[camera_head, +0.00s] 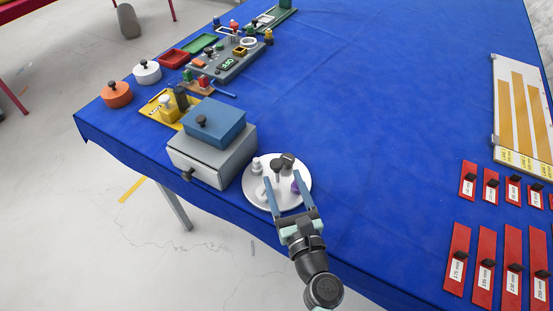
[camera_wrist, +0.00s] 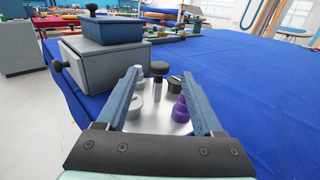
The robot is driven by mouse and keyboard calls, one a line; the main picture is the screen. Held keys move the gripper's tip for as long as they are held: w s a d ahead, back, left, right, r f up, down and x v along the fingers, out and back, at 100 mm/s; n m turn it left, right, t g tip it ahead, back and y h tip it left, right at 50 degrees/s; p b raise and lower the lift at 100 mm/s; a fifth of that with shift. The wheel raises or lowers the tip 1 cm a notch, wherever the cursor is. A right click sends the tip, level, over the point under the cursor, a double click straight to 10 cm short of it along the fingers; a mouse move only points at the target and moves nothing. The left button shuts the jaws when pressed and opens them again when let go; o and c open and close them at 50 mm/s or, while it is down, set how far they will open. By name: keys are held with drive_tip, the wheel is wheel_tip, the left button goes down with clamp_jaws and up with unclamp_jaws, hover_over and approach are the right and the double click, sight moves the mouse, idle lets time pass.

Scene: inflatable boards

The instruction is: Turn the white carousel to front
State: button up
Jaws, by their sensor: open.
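The white carousel (camera_head: 262,199) is a round white disc on the blue table, to the right of the grey drawer box. Small fittings stand on it: light grey ones, a dark knob (camera_wrist: 160,69) on a post, a grey piece (camera_wrist: 174,84) and a purple stepped piece (camera_wrist: 181,108). The carousel also shows in the wrist view (camera_wrist: 149,122), partly hidden behind my gripper. My gripper (camera_head: 285,180) is open, with its two blue fingers reaching over the disc. In the wrist view the fingers (camera_wrist: 170,78) frame the dark knob and post, with gaps on both sides. I cannot tell whether they touch anything.
The grey box (camera_head: 212,156) with a blue box (camera_head: 214,123) on top stands close on the left. Orange and white round containers and several trays lie further back. Red labelled strips (camera_head: 485,265) lie at the right. The table middle is clear.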

sight(278, 168)
drive_tip(key=x, duration=0.6)
drive_tip(key=shift+a, duration=0.1)
clamp_jaws()
idle(1.3)
